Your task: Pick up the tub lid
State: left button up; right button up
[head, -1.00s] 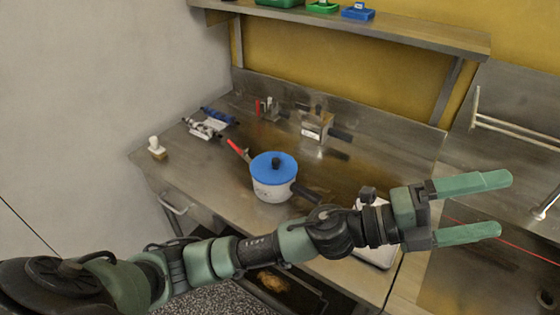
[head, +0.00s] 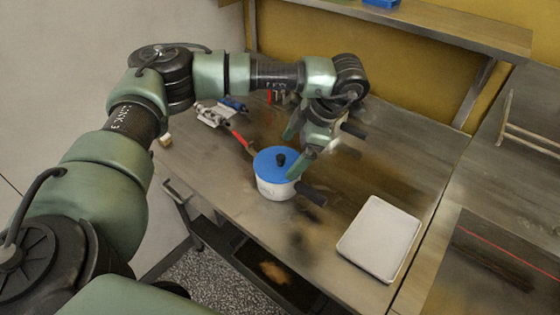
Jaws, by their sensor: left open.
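My left gripper (head: 296,148) is open and points down just above the lid. One green finger is behind the knob and the other is to its right, partly covering the lid's right side. I cannot tell whether the fingers touch the lid. My right gripper is not in view.
A white tray (head: 380,238) lies on the table at the right. A red-handled tool (head: 241,138) lies left of the tub. Bags (head: 214,114) lie at the back left, and a shelf (head: 440,22) runs above the table. The table's front middle is clear.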

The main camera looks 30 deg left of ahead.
aim_at(279, 171)
pick_arm(q)
jog(key=p+x, duration=0.2)
jog(key=x, duration=0.3)
jog(key=shift+f+p, duration=0.3)
jog(key=shift+p, duration=0.1)
jog(key=shift+f, duration=0.35)
jog(key=c, duration=1.4)
jog(key=shift+r, duration=0.1)
